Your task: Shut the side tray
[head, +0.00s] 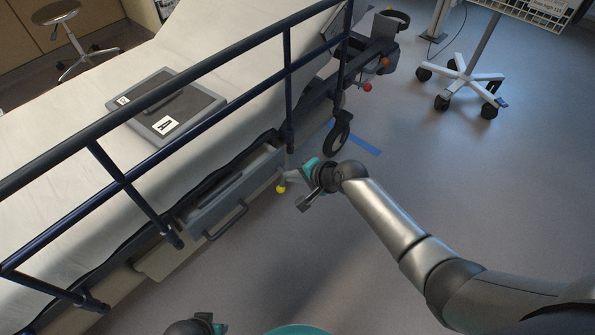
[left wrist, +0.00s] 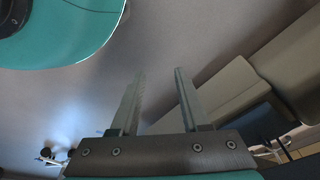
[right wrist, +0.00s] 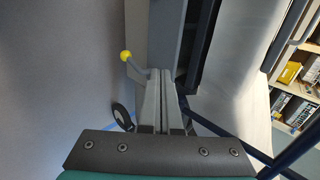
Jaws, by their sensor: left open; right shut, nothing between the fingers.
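The side tray (head: 213,211) is a grey drawer in the stretcher's near side, below the rail. It stands out from the side, with its open top showing and a dark bar handle (head: 228,222) on its front. My right gripper (head: 284,179) is shut and empty near the tray's far end; whether it touches the tray I cannot tell. In the right wrist view its closed fingers (right wrist: 160,72) point along a grey panel, seemingly the tray's. My left gripper (left wrist: 159,72) is open and empty over the floor; in the head view only part of that arm shows at the bottom edge.
A yellow knob (head: 281,189) sits close by the right fingertips. Dark blue rails (head: 190,75) run above the tray. A clipboard-like board (head: 190,105) lies on the mattress. A wheeled stand (head: 462,75) is at the back right.

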